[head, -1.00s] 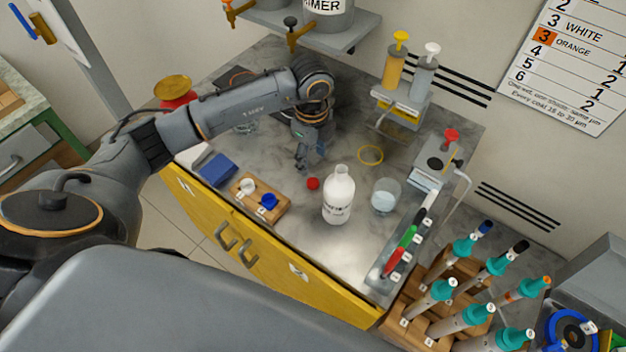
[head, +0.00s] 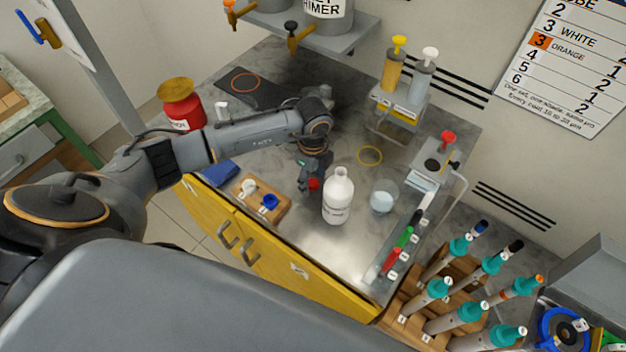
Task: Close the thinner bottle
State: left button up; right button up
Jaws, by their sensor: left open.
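A white bottle (head: 338,203) with a label stands upright on the grey bench, its narrow neck showing no cap. A small red cap (head: 314,184) lies just left of the bottle. My left gripper (head: 307,187) points down at the red cap, its fingers open and right beside or around it; I cannot tell whether they touch it. The fingers partly hide the cap. My right gripper is not in view.
A beaker (head: 383,198) stands right of the bottle, with a yellow ring (head: 370,155) behind. A wooden block (head: 264,207) with a white and a blue cap is at the left front. Markers in a tray (head: 398,250) line the right edge.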

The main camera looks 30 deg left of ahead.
aim_at(313, 182)
pick_arm(q)
jog(key=shift+f, duration=0.2)
jog(key=c, duration=0.8)
jog(key=shift+o, duration=0.2)
notch_tip(313, 182, up, 10)
jog(key=b, duration=0.2)
